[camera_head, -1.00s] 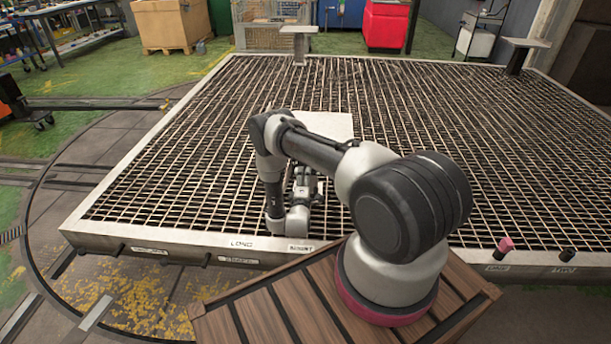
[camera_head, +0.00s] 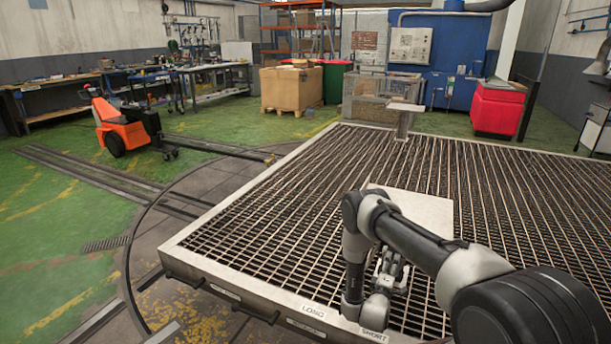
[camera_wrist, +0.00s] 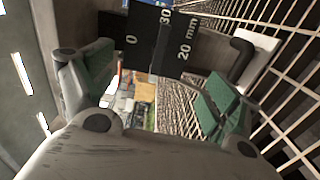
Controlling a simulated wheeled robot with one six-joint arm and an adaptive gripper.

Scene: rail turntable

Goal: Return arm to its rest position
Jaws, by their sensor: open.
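My arm is folded over the front part of a large metal grid table (camera_head: 300,185). My gripper (camera_head: 388,272) hangs low by the folded arm, close above the grid near the front rim, and is partly hidden by my arm links. In the wrist view my gripper (camera_wrist: 160,92) shows two green-padded fingers spread apart with nothing between them. Beyond them is a black surface (camera_wrist: 150,40) with white markings "0", "30" and "20 mm"; I cannot tell what it belongs to.
A pale plate (camera_head: 425,208) lies on the grid behind my arm. A small raised stand (camera_head: 405,108) is at the far edge. Front rim labels read "LONG" (camera_head: 313,310) and "SHORT". An orange machine (camera_head: 120,130), cardboard box (camera_head: 290,88) and red cabinet (camera_head: 497,108) stand beyond. Green floor lies open at left.

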